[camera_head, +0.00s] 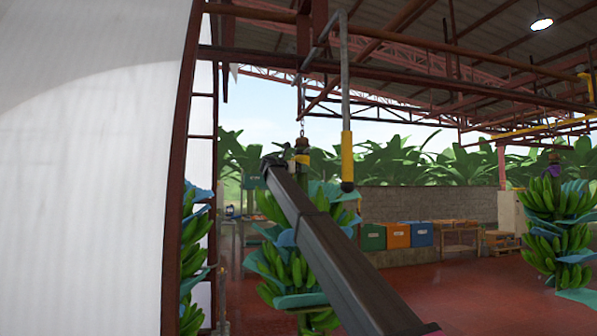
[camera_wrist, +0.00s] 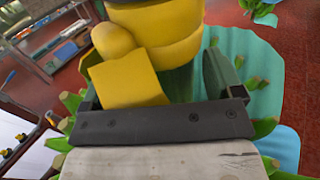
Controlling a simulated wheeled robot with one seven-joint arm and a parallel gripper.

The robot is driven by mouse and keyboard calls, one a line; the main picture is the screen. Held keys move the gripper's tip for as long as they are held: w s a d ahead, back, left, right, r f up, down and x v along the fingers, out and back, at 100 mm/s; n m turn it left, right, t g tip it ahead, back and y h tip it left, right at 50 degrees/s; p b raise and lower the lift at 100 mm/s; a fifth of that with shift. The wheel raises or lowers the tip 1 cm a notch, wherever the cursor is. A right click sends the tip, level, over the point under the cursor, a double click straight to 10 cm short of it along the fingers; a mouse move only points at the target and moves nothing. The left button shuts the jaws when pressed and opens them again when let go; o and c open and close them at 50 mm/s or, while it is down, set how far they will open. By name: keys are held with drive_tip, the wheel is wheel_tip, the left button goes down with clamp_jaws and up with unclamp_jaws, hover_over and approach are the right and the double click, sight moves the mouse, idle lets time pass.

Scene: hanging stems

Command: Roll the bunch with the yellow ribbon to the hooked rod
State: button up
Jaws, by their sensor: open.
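The bunch with the yellow ribbon (camera_head: 302,159) hangs from a chain near the middle of the head view, its green bananas (camera_head: 272,262) layered with blue sheets. My dark arm crosses in front of it, hiding part. In the wrist view the yellow ribbon (camera_wrist: 160,38) fills the top middle, with its knot and tail. My gripper (camera_wrist: 165,82) is open, one finger on each side of the ribbon tail; whether it touches the stem is unclear. The hooked rod (camera_head: 346,100), grey with a yellow sleeve, hangs just right of the bunch; its lower end is dark.
A bunch with a purple ribbon (camera_head: 554,171) hangs at the far right. Another bunch (camera_head: 193,262) shows partly behind the red frame (camera_head: 180,180) at left. Coloured crates (camera_head: 397,235) stand by the back wall. Red floor between is clear.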

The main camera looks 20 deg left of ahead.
drive_tip(key=v, duration=0.9)
drive_tip(key=shift+s, duration=0.25)
